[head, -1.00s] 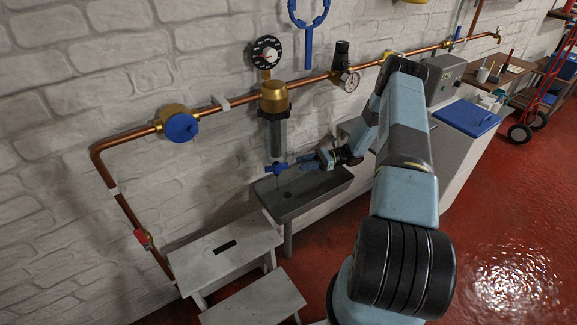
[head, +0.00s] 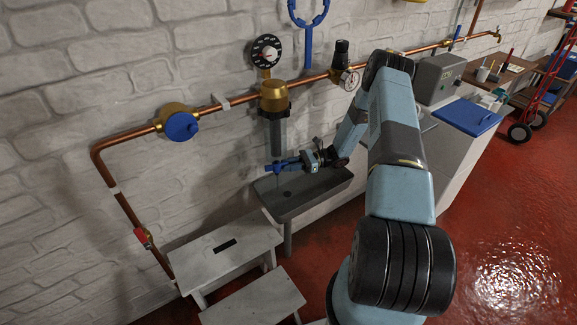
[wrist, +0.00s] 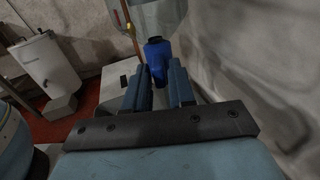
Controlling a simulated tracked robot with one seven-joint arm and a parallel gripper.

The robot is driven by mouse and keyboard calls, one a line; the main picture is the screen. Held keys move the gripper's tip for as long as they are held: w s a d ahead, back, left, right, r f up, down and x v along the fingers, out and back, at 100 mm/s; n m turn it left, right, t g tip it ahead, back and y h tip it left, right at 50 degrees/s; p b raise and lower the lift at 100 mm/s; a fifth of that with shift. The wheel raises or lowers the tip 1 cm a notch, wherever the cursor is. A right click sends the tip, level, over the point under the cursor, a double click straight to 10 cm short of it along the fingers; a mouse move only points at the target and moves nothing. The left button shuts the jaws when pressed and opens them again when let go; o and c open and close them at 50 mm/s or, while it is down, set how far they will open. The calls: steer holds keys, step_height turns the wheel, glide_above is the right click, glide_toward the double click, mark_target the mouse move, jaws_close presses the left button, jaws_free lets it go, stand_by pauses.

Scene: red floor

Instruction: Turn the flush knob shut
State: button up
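The blue flush knob (head: 276,168) is under the clear filter bowl (head: 277,135), above the grey basin. In the wrist view the blue knob (wrist: 156,52) stands straight ahead, at the tips of my two blue fingers. My gripper (head: 291,165) reaches the knob from the right, roughly level with it. In the wrist view my gripper (wrist: 160,75) has its fingers apart, with the knob's near part in line with the gap. I cannot make out contact with either finger. The far side of the knob is hidden.
The grey basin (head: 331,183) is just below my gripper. A copper pipe (head: 218,106) runs along the white brick wall, with a brass filter head (head: 273,96) above the bowl. A step stool (head: 208,262) stands at the lower left. Red floor is open at right.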

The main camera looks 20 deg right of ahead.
mark_target(278, 169)
jaws_close()
